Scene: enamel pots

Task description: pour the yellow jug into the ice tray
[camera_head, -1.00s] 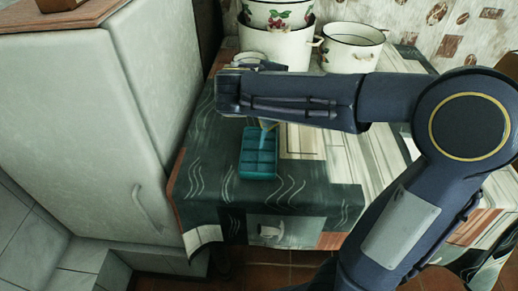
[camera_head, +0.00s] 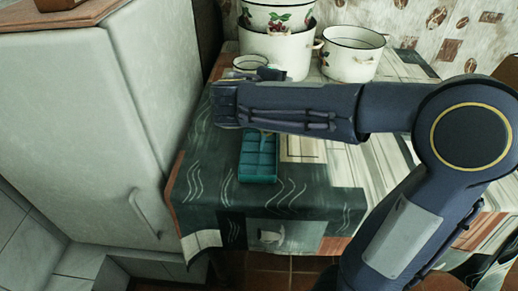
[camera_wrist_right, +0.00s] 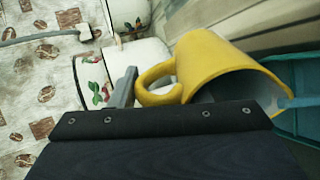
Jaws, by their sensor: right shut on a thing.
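The yellow jug (camera_wrist_right: 205,60) is tilted in the right wrist view, its open mouth toward the lower right. My right gripper (camera_head: 228,103) is shut on it at the handle side, with one grey finger showing beside the handle. The teal ice tray (camera_head: 258,163) lies on the table just in front of that gripper; its edge also shows beyond the jug's mouth in the wrist view (camera_wrist_right: 302,75). A pale blue strip runs from the jug's mouth toward the tray; I cannot tell for sure if it is liquid. My arm hides the jug in the head view. My left gripper is out of view.
A stacked pair of white enamel pots (camera_head: 277,50) and a wide white pot (camera_head: 350,62) stand at the back of the table. A small white cup (camera_head: 250,63) is beside them. A pale cabinet (camera_head: 85,120) stands left. The front tablecloth (camera_head: 290,195) is clear.

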